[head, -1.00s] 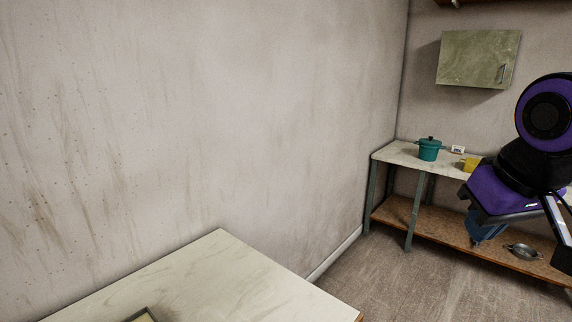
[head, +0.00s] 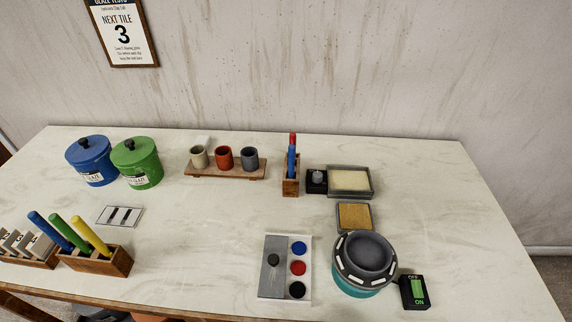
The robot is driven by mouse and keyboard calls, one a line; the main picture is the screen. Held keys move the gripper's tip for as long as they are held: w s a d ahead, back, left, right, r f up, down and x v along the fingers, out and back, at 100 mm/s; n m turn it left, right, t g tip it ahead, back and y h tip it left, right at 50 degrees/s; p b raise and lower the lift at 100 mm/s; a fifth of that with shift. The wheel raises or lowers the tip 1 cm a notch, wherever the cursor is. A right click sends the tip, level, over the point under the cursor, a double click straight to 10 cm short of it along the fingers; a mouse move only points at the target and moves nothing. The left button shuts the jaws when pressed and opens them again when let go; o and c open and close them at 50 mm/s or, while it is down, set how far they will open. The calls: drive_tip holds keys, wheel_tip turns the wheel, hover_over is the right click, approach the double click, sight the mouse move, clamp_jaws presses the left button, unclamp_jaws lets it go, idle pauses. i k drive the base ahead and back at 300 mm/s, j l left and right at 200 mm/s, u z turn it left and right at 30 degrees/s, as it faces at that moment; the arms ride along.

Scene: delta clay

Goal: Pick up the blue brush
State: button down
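A thick blue handle (head: 48,230) leans up to the left out of a wooden holder (head: 108,263) at the front left of the table. A green handle (head: 68,233) and a yellow handle (head: 91,236) stand beside it. Their lower ends are hidden in the holder. A slim blue stick (head: 291,162) stands close to a red one (head: 293,141) in a small wooden holder (head: 290,188) at the table's middle. No bristles show, so I cannot tell which blue thing is the brush. My gripper is not in view.
The pale table (head: 190,228) also bears a blue jar (head: 90,162), a green jar (head: 137,164), a cup rack (head: 226,172), a button panel (head: 273,287), a round wheel (head: 363,265) and a switch (head: 414,291). The right end is clear.

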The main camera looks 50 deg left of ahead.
sight(291, 148)
drive_tip(key=u, duration=1.8)
